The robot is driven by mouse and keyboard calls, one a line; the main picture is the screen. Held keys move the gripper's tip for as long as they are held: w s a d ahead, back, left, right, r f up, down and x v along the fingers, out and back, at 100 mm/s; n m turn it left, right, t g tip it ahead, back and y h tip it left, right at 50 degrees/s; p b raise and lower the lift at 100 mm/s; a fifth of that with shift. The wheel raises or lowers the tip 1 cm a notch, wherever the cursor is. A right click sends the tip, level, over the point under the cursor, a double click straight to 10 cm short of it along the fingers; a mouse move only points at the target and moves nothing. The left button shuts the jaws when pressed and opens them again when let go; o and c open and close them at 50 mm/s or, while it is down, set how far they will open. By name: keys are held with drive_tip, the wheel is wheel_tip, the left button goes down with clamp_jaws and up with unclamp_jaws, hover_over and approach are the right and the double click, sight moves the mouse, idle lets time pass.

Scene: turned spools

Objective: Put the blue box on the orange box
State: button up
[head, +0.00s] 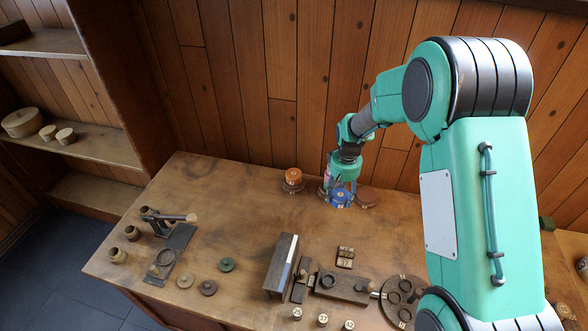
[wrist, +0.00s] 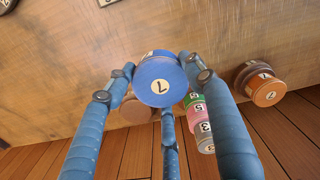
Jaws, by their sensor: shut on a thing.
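The blue box (head: 341,199) is a short round box with a pale number disc on its top. It also shows in the wrist view (wrist: 160,77), between my fingers, its lid facing the camera. My gripper (head: 341,188) points down and is shut on the blue box, with fingers on both sides in the wrist view (wrist: 157,72). I cannot tell whether the box is clear of the table. The orange box (head: 293,176) is round, sits on a darker brown base and stands left of my gripper. In the wrist view the orange box (wrist: 266,90) lies at the right, apart from my fingers.
A green, pink and grey stack (wrist: 200,122) stands close by my right finger. A brown round piece (head: 367,197) is right of the blue box. Tools and blocks fill the front of the table (head: 220,195); wood between is bare. A panelled wall rises behind.

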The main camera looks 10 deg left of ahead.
drive_tip(key=a+r+n+p, duration=0.1)
drive_tip(key=a+p, duration=0.3)
drive_tip(key=a, duration=0.9)
drive_tip(key=shift+s+a+r+n, duration=0.3)
drive_tip(key=shift+s+a+r, duration=0.05)
drive_tip(key=shift+a+r, duration=0.1)
drive_tip(key=p, duration=0.2)
hover_over(294, 173)
drive_tip(key=shift+f, duration=0.75)
drive_tip(key=shift+f+p, duration=0.35)
drive_tip(key=shift+f, duration=1.4)
drive_tip(key=shift+f, duration=0.15)
drive_tip(key=o, duration=1.1)
drive_tip(key=shift+o, duration=0.2)
